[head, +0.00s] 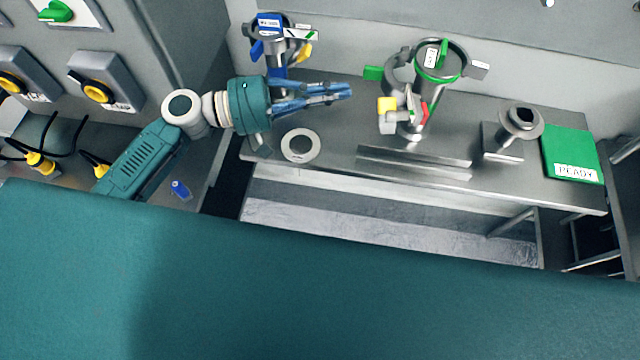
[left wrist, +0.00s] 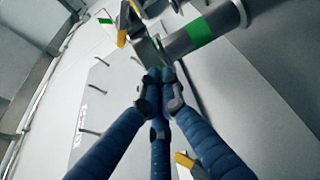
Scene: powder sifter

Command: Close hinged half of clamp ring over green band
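The sifter with a green band (head: 462,67) stands upright on the steel bench. A grey curved clamp half (head: 392,72) sits swung out on the left of the band, with a green tab (head: 373,73) beside it. My left gripper (head: 350,89) points right, its fingertips a short way left of the clamp half, apart from it. In the left wrist view its blue fingers (left wrist: 160,75) come together at the tips, with nothing clearly held. A grey cylinder with a green band (left wrist: 200,33) lies just beyond them. My right gripper is not in view.
A blue-labelled fitting (head: 270,28) stands behind my left gripper. A pale ring (head: 300,145) lies on the bench in front of it. Yellow and red parts (head: 388,108) sit below the clamp. A flanged piece (head: 521,122) and a green READY pad (head: 572,152) are at right.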

